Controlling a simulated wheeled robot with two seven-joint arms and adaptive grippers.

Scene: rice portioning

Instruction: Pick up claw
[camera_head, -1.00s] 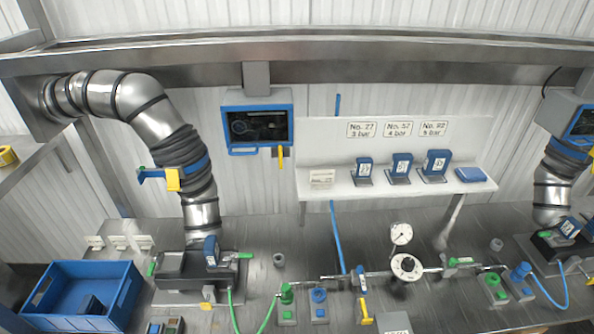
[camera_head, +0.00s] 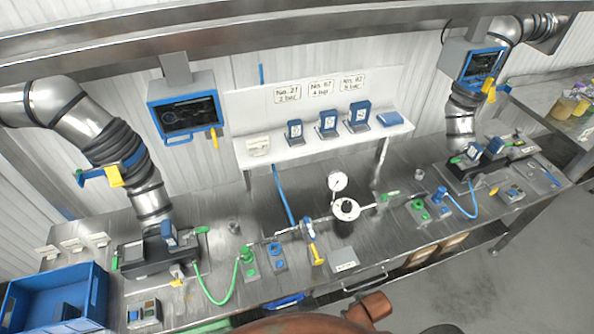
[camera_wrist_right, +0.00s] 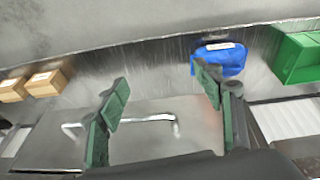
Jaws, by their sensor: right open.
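Nothing in view can be told for sure as the claw. My right gripper (camera_wrist_right: 163,82) shows in the right wrist view with two green-padded fingers apart and nothing between them. Beyond the right finger lies a blue item (camera_wrist_right: 228,63) with a white label, partly covered by that finger. I cannot tell what this item is. A metal handle (camera_wrist_right: 150,119) on a steel front panel shows between and behind the fingers. My left gripper is in neither view.
A green bin (camera_wrist_right: 298,57) stands right of the blue item; cardboard boxes (camera_wrist_right: 45,83) are at the left. In the head view a steel bench (camera_head: 400,225) carries a valve line with a gauge (camera_head: 338,182), and a blue crate (camera_head: 95,290) is at left. Open floor (camera_head: 510,285) lies at lower right.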

